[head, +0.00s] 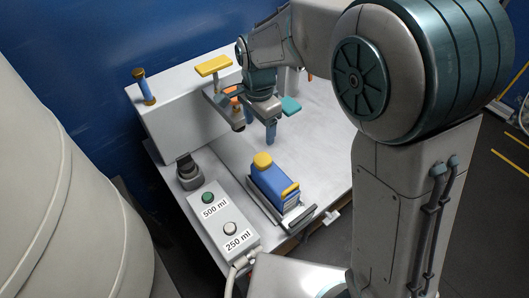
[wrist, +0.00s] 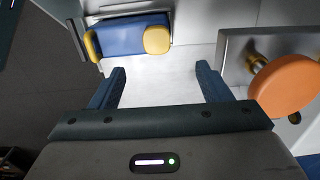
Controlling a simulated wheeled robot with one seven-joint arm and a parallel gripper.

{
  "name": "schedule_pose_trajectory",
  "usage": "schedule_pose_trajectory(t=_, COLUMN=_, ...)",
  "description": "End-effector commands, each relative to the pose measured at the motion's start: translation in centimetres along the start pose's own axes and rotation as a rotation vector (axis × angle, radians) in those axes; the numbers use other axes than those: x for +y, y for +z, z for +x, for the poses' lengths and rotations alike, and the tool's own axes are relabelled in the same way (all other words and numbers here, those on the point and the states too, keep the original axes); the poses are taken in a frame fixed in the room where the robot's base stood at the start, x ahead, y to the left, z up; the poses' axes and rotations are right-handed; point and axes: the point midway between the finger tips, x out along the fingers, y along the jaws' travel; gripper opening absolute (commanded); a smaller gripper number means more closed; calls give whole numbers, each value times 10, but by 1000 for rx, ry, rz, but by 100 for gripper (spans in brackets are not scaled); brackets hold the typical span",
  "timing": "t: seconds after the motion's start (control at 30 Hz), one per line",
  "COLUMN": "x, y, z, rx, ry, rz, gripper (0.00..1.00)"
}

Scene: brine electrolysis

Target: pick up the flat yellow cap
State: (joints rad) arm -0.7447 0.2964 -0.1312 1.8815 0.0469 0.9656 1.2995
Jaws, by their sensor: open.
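A blue container (head: 272,183) stands on the bench in the head view, with a rounded yellow cap (head: 262,160) at its far end and a yellow piece (head: 291,189) at its near end. A separate flat yellow top (head: 214,66) sits on a stem above the white housing. I cannot tell for certain which is the flat yellow cap. My gripper (head: 255,131) is open and empty, pointing down over the bench behind the container. In the wrist view the container (wrist: 128,35) and rounded yellow cap (wrist: 157,40) lie beyond my open fingers (wrist: 161,75), apart from them.
An orange round knob (wrist: 285,87) is right of my fingers in the wrist view. A button box (head: 221,222) is at the front left.

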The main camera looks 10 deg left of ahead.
Motion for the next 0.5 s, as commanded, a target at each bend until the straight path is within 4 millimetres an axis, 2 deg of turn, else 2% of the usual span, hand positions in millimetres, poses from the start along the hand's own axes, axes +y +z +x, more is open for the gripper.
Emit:
schedule_pose_trajectory(t=0.3, x=2, y=0, z=60, rx=0, ry=5, rz=-1, gripper=71)
schedule_pose_trajectory(t=0.5, x=2, y=-1, z=78, rx=0, ry=2, rz=0, gripper=71)
